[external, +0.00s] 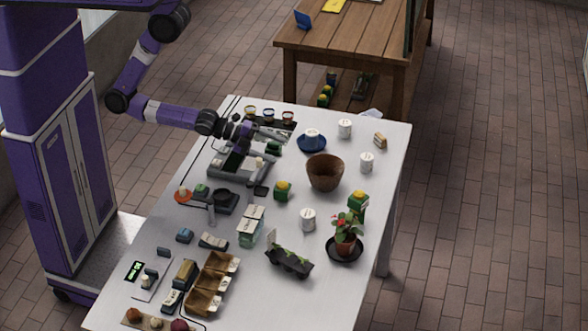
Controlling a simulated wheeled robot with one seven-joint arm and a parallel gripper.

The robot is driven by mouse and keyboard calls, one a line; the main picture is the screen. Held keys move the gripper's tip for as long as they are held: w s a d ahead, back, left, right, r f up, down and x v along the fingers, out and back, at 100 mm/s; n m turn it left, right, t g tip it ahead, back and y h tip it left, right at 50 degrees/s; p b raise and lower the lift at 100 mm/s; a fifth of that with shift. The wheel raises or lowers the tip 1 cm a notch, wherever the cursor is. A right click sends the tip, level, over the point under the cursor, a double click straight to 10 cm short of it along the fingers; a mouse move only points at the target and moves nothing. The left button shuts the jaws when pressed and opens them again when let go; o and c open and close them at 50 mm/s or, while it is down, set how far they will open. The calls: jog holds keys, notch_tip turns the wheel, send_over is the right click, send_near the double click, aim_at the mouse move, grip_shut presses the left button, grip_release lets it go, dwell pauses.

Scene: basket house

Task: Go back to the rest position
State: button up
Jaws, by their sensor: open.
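My gripper (270,136) is at the end of my purple arm, reaching from the left over the far-left part of the white table (345,290). It is low above the tabletop, close to a dark tray with several small cups (270,116) and a green item (273,148). It is small in the view, and I see nothing held between its fingers. A grey tray (236,166) lies just below my wrist and is partly covered by it.
A brown pot (325,172), a blue plate (311,144) with a white mug and a potted flower (346,235) stand on the right. Egg-carton trays (212,283) and a scale (150,282) fill the near left. A wooden table (350,50) stands behind.

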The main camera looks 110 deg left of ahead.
jog(key=s+n+b, duration=0.1)
jog(key=s+n, duration=0.1)
jog(key=s, duration=0.1)
jog(key=s+d+r+n+h, duration=0.1)
jog(key=s+n, duration=0.2)
jog(key=s, duration=0.1)
jog(key=s+d+r+n+h+b, duration=0.1)
jog(key=s+n, duration=0.1)
jog(key=s, duration=0.2)
jog(key=shift+s+d+n+t+b, duration=0.25)
jog(key=shift+n+t+b, duration=0.05)
jog(key=s+r+n+b, duration=0.1)
jog(key=s+r+n, duration=0.4)
jog(key=s+n, duration=0.1)
jog(key=shift+s+a+r+n+t+b, duration=0.3)
jog(key=shift+s+n+t+b, duration=0.1)
jog(key=shift+n, duration=0.2)
